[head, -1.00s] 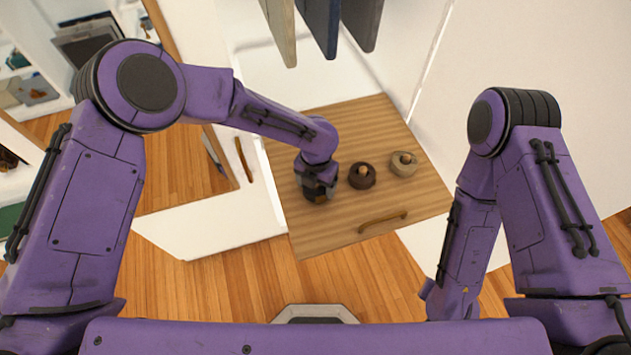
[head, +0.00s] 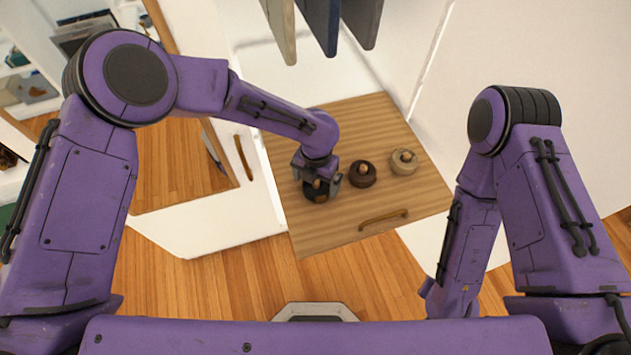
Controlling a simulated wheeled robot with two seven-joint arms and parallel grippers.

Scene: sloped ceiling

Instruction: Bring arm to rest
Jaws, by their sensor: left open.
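My left arm reaches in from the left over a light wooden surface (head: 370,115) with a handle on its front. My left gripper (head: 321,188) is open, its fingers on either side of a dark round object with a wooden knob (head: 317,192). I cannot tell whether the fingers touch it. My right arm (head: 472,230) is folded down at the right; its gripper is out of view.
A brown round object with a knob (head: 362,174) and a cream one (head: 404,162) stand to the right of the left gripper. Clothes (head: 320,22) hang above. An open white door (head: 215,222) is at the left, with a white panel (head: 520,100) at the right.

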